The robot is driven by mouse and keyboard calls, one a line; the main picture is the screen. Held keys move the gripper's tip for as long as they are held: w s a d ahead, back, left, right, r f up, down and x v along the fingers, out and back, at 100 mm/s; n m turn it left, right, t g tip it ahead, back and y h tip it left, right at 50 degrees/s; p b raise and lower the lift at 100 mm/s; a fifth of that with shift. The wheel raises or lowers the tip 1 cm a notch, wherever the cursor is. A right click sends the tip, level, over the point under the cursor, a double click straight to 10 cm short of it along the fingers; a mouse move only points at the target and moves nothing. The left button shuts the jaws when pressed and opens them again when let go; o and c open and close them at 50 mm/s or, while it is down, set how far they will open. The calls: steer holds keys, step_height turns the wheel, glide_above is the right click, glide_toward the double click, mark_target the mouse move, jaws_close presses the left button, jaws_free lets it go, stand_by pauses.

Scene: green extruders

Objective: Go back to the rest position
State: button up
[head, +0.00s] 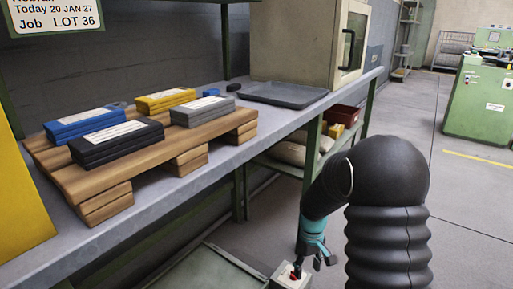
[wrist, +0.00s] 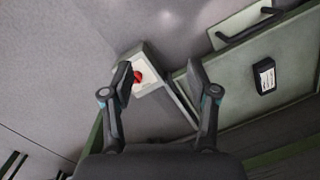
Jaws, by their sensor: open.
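My gripper (wrist: 160,78) is open and empty in the wrist view, its two dark fingers spread apart. Beyond the fingers is a pale box with a red button (wrist: 137,77), on the corner of a green cabinet (wrist: 228,72). In the head view my gripper (head: 317,259) points down at the lower middle, above the red button (head: 296,274). I cannot tell the exact gap between them. My black arm fills the lower right and hides part of the floor.
A shelf bench (head: 265,125) bears a wooden pallet (head: 95,180) with blue, black, yellow and grey boxes, a dark tray (head: 282,95) and a beige cabinet (head: 300,40). A red bin (head: 341,115) sits below. Grey floor (head: 465,215) is open at right, before a green machine (head: 478,115).

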steer(key=s+r+m+t+p, duration=0.2)
steer(key=s+r+t, duration=0.1)
steer(key=s+r, duration=0.9)
steer(key=s+r+m+t+p, duration=0.3)
steer(key=s+r, duration=0.9)
steer(key=r, duration=0.6)
steer(key=shift+s+r+t+p, duration=0.2)
steer(key=shift+r+t+p, duration=0.1)
steer(key=shift+t, duration=0.2)
steer(key=shift+d, duration=0.1)
